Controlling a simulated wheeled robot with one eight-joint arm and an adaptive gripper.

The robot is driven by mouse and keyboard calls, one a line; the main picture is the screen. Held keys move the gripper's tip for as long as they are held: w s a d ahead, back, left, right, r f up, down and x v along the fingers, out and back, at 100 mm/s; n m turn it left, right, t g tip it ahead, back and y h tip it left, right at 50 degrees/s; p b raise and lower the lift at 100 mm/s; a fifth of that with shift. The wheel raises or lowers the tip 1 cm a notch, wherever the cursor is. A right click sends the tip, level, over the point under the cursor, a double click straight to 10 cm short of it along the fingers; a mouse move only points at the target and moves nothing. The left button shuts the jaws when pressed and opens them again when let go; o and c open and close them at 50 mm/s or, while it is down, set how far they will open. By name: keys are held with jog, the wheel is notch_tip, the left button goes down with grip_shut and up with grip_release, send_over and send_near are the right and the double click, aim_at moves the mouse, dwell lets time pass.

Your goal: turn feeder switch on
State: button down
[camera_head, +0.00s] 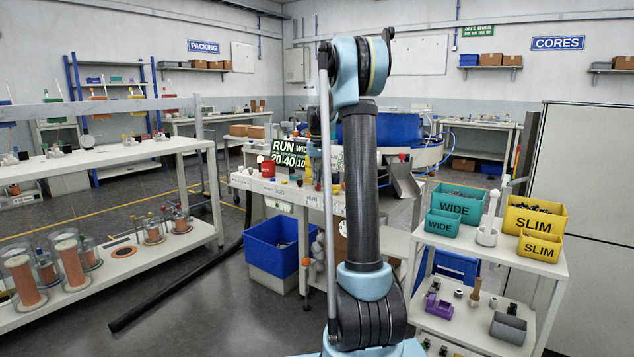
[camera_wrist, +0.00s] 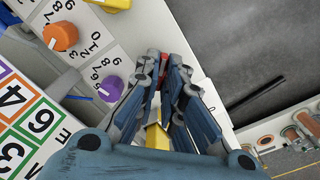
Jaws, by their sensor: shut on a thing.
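In the wrist view my gripper (camera_wrist: 165,72) reaches down over a white control panel (camera_wrist: 110,45). Its fingers are closed together, with a small red piece (camera_wrist: 164,84) between their ends; most of that piece is hidden by the fingers. A yellow part (camera_wrist: 157,137) shows between the fingers nearer the palm; I cannot tell what it belongs to. No switch position is readable. In the head view my arm hides the gripper and part of the bench with the panel (camera_head: 285,190).
An orange knob (camera_wrist: 60,36) and a purple knob (camera_wrist: 110,88) stand on numbered dials left of the fingers. A numbered colour card (camera_wrist: 20,125) lies beside them. In the head view, a blue bin (camera_head: 272,238) stands by the bench, and a cart (camera_head: 480,250) with teal and yellow bins stands right.

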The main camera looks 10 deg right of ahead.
jog(key=shift+w, duration=0.1)
jog(key=c, duration=1.7)
grip_release()
notch_tip(320, 180, up, 12)
jog(key=shift+f, duration=0.1)
